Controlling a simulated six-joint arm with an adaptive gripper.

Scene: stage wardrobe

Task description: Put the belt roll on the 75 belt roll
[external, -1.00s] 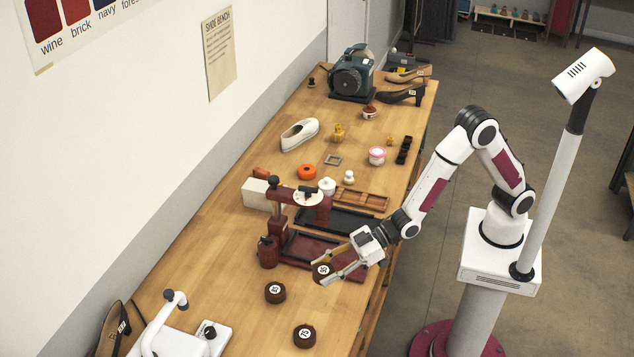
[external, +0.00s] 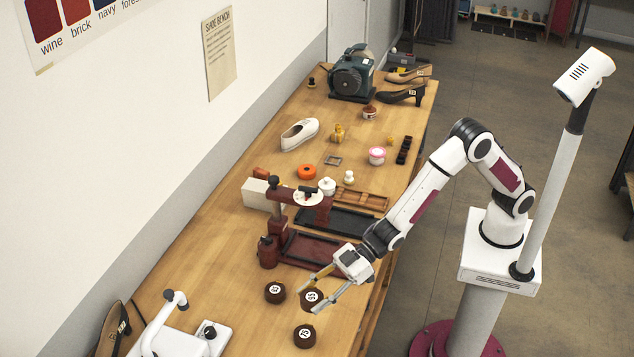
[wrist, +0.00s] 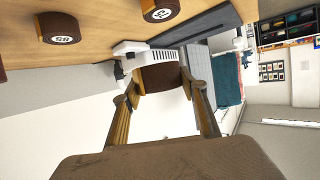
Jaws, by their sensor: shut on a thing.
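My gripper (external: 308,299) is shut on a dark brown belt roll (external: 309,305), its white number disc facing up; the number is too small to read surely. The held roll also shows between my fingertips in the wrist view (wrist: 160,77). It appears to be above the bench, apart from the other rolls. The 75 belt roll (external: 304,342) stands flat on the bench, just nearer the camera than the held roll, and shows at the top of the wrist view (wrist: 160,12). Its top is bare.
Another belt roll, seemingly marked 85 (external: 275,295), stands to the left. A dark red press (external: 270,250) stands behind it on the bench (external: 215,270). A white machine (external: 172,335) sits at the front left.

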